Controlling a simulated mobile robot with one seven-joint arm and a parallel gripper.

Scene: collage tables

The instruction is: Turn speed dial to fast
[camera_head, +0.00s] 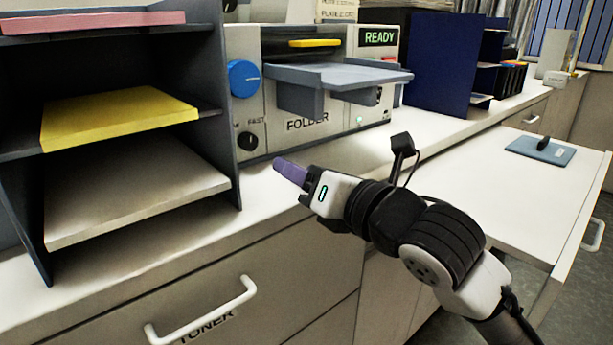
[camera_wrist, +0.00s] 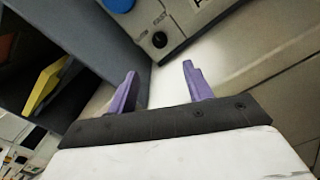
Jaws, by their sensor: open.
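The black speed dial (camera_head: 248,141) sits low on the front of the grey folder machine (camera_head: 345,119), with "FAST" lettered above its right side. Its pointer is too small to read. It also shows in the wrist view (camera_wrist: 160,40), ahead of the fingertips. My gripper (camera_head: 278,163) is in front of the machine, below and to the right of the dial, apart from it. In the wrist view my gripper (camera_wrist: 159,68) shows two purple fingers spread apart with nothing between them.
A larger blue knob (camera_head: 244,78) sits above the dial. A dark shelf unit (camera_head: 222,105) with paper stacks stands close on the left. A grey tray (camera_head: 340,76) juts from the machine. The white counter (camera_head: 385,150) is clear in front.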

